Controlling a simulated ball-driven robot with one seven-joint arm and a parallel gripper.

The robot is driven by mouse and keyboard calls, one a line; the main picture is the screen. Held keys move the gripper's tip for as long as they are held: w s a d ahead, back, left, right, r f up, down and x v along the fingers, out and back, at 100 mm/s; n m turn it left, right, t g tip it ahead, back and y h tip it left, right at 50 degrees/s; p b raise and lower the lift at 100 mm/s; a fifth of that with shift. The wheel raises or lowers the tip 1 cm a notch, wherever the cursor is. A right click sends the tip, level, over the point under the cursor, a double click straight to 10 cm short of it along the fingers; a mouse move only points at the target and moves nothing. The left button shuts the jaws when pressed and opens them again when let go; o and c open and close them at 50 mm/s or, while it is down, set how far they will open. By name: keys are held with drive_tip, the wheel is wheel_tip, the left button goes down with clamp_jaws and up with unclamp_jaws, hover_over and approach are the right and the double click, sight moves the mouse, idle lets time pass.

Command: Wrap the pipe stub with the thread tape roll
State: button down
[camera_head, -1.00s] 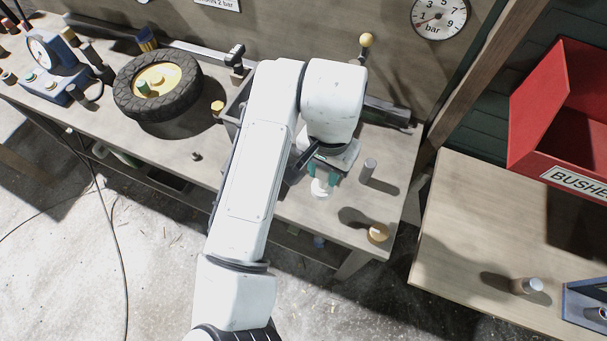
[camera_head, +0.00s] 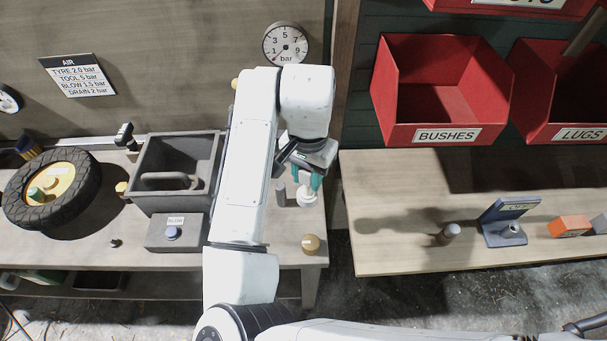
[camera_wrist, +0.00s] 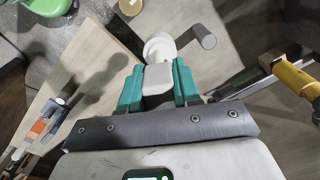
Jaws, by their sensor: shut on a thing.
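My gripper (camera_head: 308,182) is shut on a white tape roll (camera_head: 307,196), held above the right end of the left bench. In the wrist view my green fingers (camera_wrist: 157,80) clasp a pale piece, with the roll's white disc (camera_wrist: 159,46) just beyond. A grey upright cylinder (camera_head: 280,194) stands close to the left of the roll; it also shows in the wrist view (camera_wrist: 203,36). A blue stand (camera_head: 507,212) with a label holds a short grey stub (camera_head: 511,231) on the right bench. Another grey cylinder (camera_head: 448,234) stands left of it. I cannot tell for certain which is the pipe stub.
A gap separates the left bench from the right bench (camera_head: 400,255). A brass knob (camera_head: 311,244) sits at the left bench's front corner. A dark tray (camera_head: 176,165) and tyre (camera_head: 85,190) lie left. Red bins (camera_head: 440,85) hang above the right bench. An orange block (camera_head: 569,226) lies right.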

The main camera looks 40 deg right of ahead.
sight(304, 197)
drive_tip(key=shift+r, duration=0.1)
drive_tip(key=shift+f+b, duration=2.9)
drive_tip(key=shift+f, duration=1.9)
drive_tip(key=shift+w, duration=0.15)
drive_tip(key=shift+w+a, duration=0.25)
drive_tip(key=shift+w, duration=0.55)
drive_tip(key=shift+w+a, duration=0.2)
drive_tip(key=shift+w, duration=0.6)
drive_tip(key=shift+w+a, duration=0.1)
drive_tip(key=shift+w, duration=0.35)
drive_tip(key=shift+s+p, duration=0.1)
drive_tip(key=shift+p, duration=0.5)
drive_tip(key=shift+s+d+p, duration=0.2)
drive_tip(key=shift+s+p, duration=0.15)
drive_tip(key=shift+s, duration=0.45)
drive_tip(key=shift+s+d+p, duration=0.2)
drive_tip(key=shift+s+p, duration=0.1)
drive_tip(key=shift+s, duration=0.5)
